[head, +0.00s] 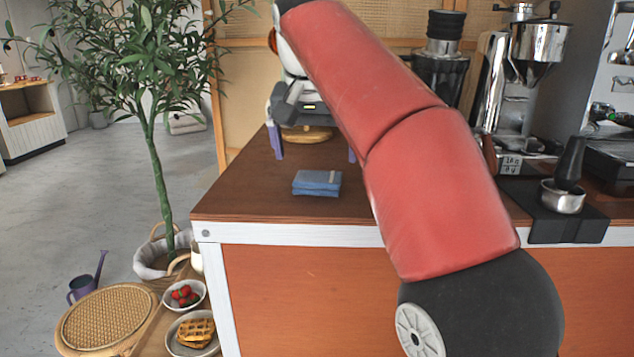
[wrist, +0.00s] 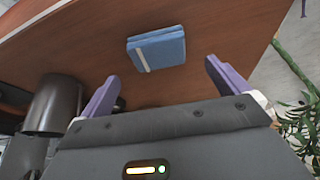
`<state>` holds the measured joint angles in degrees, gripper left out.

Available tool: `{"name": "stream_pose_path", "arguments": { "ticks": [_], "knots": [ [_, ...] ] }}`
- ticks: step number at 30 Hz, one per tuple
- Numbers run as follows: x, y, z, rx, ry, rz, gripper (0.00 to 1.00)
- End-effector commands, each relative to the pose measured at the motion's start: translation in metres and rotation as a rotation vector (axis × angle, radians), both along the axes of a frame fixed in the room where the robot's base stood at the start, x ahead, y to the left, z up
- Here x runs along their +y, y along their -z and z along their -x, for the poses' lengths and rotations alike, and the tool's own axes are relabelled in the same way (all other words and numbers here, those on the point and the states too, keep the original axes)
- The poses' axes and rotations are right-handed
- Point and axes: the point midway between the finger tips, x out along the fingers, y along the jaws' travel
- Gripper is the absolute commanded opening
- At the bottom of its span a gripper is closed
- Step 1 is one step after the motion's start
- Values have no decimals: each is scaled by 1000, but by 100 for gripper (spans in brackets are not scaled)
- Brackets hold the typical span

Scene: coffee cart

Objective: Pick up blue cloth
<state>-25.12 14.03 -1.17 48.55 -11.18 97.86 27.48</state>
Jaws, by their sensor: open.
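The blue cloth (head: 317,183) is a small folded stack lying flat on the brown countertop, close to its front edge. It also shows in the wrist view (wrist: 157,50), with a pale stripe along one side. My gripper (head: 312,146) is over the counter behind the cloth in the head view. In the wrist view its two purple fingers (wrist: 158,80) are spread apart, with nothing between them. The cloth lies beyond the fingertips and is not touched. My red arm hides part of the counter to the right of the cloth.
A round wooden stand (head: 307,135) is behind my gripper. A grinder (head: 440,70), an espresso machine and a portafilter (head: 563,197) on a black mat are at the right. A potted tree (head: 158,180) stands left of the counter (head: 250,205). The counter around the cloth is clear.

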Motion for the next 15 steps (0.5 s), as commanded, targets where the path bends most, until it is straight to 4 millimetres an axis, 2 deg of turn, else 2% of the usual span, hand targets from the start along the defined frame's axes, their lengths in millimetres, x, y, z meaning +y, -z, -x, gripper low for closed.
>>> {"name": "stream_pose_path", "arguments": {
  "ticks": [5, 12, 15],
  "knots": [
    [-2, 16, -5, 0, 0, 0, 100],
    [-3, 50, -17, 0, 0, -1, 100],
    [-4, 56, -20, 0, -1, -2, 100]
  ]
}}
